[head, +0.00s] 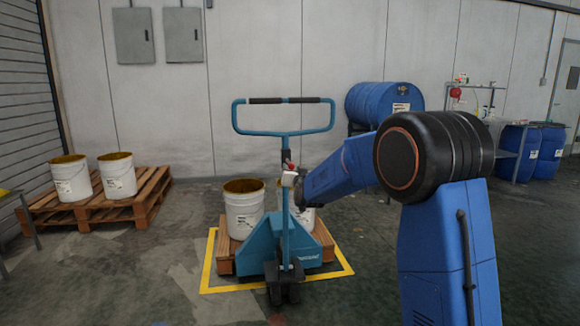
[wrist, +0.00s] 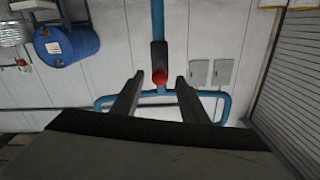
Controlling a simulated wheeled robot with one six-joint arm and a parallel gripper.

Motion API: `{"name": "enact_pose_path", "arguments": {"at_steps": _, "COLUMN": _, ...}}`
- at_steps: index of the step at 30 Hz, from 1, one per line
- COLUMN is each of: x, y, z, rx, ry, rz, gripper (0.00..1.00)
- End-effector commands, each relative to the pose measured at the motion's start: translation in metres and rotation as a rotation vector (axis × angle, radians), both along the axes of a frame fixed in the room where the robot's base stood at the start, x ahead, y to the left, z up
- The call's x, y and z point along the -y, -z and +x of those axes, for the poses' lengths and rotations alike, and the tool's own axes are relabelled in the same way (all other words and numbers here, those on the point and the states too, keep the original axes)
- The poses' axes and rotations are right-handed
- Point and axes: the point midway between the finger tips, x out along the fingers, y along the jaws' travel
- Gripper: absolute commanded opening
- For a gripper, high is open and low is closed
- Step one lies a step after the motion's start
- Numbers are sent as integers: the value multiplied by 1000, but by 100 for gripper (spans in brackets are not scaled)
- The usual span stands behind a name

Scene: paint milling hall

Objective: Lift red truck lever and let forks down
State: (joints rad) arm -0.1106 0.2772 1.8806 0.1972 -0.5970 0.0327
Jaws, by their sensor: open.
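The blue hand pallet truck (head: 283,243) stands upright with its loop handle (head: 239,118) on top. Its small red lever (head: 290,166) is on the handle shaft below the loop. In the wrist view, which is upside down, the red lever (wrist: 159,77) shows end-on between the two fingertips. My gripper (wrist: 159,84) is open, with a finger on each side and a gap to the lever. In the head view my gripper (head: 293,178) is small and close to the shaft. The forks are hidden under a wooden pallet (head: 325,240) with white buckets (head: 243,208).
A yellow floor outline (head: 207,262) surrounds the loaded pallet. Another pallet (head: 146,205) with two buckets is at left. A blue drum (head: 383,103) lies behind my arm, and blue barrels (head: 548,150) stand at right.

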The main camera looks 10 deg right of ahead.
Motion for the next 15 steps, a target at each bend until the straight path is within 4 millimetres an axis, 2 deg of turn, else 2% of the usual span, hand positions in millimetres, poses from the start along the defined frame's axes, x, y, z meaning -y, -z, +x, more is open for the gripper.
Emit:
{"name": "enact_pose_path", "arguments": {"at_steps": 6, "x": 0, "y": 1, "z": 37, "rx": 0, "ry": 0, "rz": 0, "gripper": 40}}
{"name": "enact_pose_path", "arguments": {"at_steps": 15, "x": 0, "y": 1, "z": 65, "rx": -1, "ry": 0, "rz": 0, "gripper": 40}}
